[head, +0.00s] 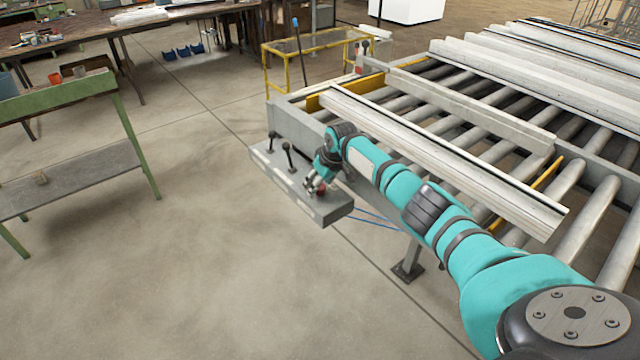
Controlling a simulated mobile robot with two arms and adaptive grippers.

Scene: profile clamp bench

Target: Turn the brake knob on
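A grey control box (335,208) is fixed at the near left end of the roller bench. Two black levers stand on its top, one at the left (272,136) and one nearer the middle (288,148). A small red knob (321,189) sits on the box toward its right end and is partly hidden by my gripper. My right gripper (314,187) reaches down over the box, with its fingertips at or very close to the red knob. The fingers are too small to tell whether they touch or grip it. My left gripper is not in view.
The roller bench (480,110) carries long pale profiles (440,150) right beside my arm. A yellow frame (315,62) stands behind the box. A green-framed table (65,97) is at the left. The floor in front of the box is clear.

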